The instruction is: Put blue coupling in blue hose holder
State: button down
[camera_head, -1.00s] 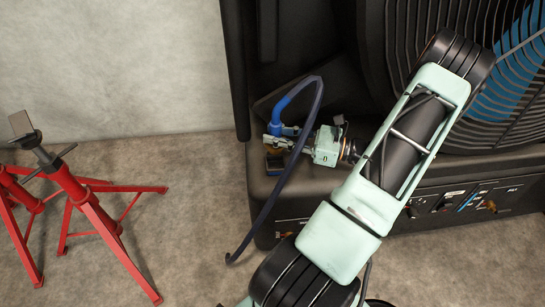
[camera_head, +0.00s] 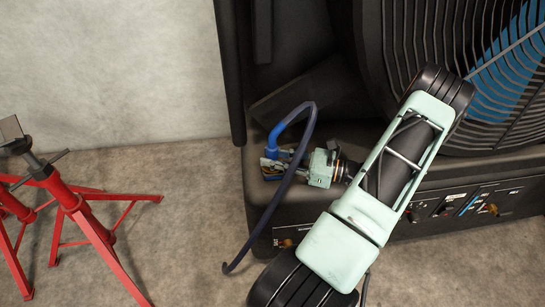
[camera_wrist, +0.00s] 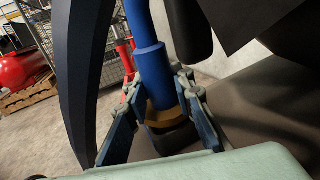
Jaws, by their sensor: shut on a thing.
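The blue coupling (camera_wrist: 153,75) is a blue cylinder on the end of a dark blue hose (camera_head: 292,180). In the wrist view it stands nearly upright between the fingers of my gripper (camera_wrist: 160,88), which is shut on it. An orange-brown ring (camera_wrist: 162,116) and a dark block show directly below it; I cannot tell whether it sits in them or just above. In the head view my gripper (camera_head: 277,162) is low over the black machine's corner. The blue holder there (camera_head: 268,173) is mostly hidden by the gripper.
The black machine (camera_head: 330,222) has a large fan grille (camera_head: 440,100) and a front control panel (camera_head: 465,205). Red stands (camera_head: 85,225) are on the floor at left. The hose loops over my gripper and hangs past the ledge. Floor between stands and machine is clear.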

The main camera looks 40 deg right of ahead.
jog(key=c, duration=1.7)
grip_release()
jog(key=shift+o, duration=0.2)
jog(key=shift+r, duration=0.15)
jog(key=shift+s+d+r, duration=0.1)
jog(key=shift+s+d, duration=0.1)
jog(key=p+v, duration=0.2)
jog(key=v, duration=0.9)
jog(key=shift+s+d, duration=0.1)
jog(key=shift+s, duration=0.15)
